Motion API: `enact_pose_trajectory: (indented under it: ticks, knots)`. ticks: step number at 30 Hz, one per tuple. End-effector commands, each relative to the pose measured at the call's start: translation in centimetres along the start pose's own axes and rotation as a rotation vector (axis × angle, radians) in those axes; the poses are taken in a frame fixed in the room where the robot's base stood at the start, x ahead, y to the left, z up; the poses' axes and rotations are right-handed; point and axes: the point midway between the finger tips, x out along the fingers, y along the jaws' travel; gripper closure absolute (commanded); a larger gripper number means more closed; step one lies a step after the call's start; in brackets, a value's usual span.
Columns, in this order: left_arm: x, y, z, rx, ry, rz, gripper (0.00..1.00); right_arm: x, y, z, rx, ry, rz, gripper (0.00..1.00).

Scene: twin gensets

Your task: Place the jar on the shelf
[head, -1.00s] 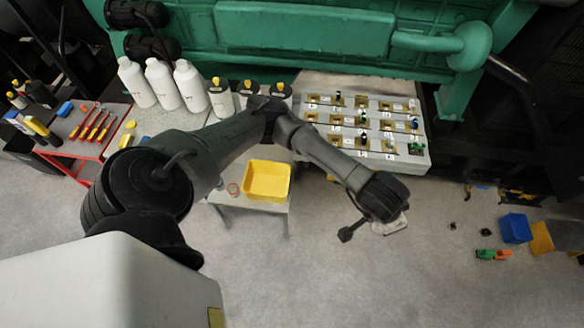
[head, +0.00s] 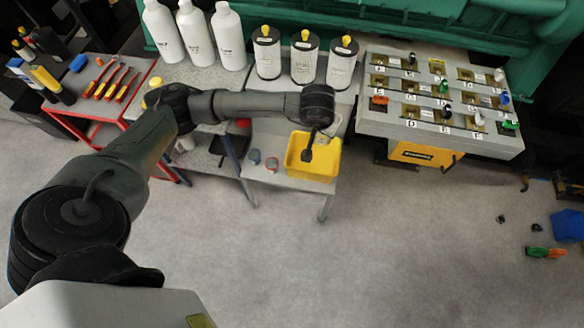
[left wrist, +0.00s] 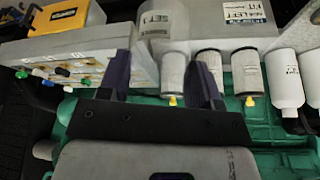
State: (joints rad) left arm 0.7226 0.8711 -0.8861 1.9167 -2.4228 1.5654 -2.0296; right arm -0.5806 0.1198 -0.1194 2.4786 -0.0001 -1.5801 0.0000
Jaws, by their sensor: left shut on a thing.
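My left gripper (left wrist: 165,88) has its dark fingers on both sides of a pale grey jar (left wrist: 163,35) with a printed label, in the left wrist view. In the head view my left gripper (head: 317,110) is above the yellow bin, and its wrist hides most of the jar. The held jar is in front of these canisters in the wrist view. My right gripper is not in view.
A yellow bin (head: 325,170) and two small round lids stand on a low grey table. A panel (head: 440,95) with several coloured switches is at the right. A red-framed cart (head: 100,95) with tools is at the left. The green genset (head: 460,25) rises behind.

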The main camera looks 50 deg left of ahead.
Motion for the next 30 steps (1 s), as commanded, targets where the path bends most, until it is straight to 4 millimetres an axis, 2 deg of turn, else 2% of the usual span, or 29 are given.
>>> enact_pose_trajectory:
  ticks: [1, 3, 16, 30]
  knots:
    - [3.4, -0.9, 0.5, -0.027, -0.001, -0.015, 0.64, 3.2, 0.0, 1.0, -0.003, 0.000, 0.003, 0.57]
    - [5.8, -2.1, 0.5, -0.060, -0.002, -0.031, 0.64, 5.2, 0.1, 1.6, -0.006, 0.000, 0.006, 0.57]
    - [20.0, -9.9, 0.7, -0.265, -0.005, -0.118, 0.64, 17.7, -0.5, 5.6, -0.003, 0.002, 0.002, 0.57]
    - [34.4, -19.6, 2.8, -0.495, -0.008, -0.202, 0.64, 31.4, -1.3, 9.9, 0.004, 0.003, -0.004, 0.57]
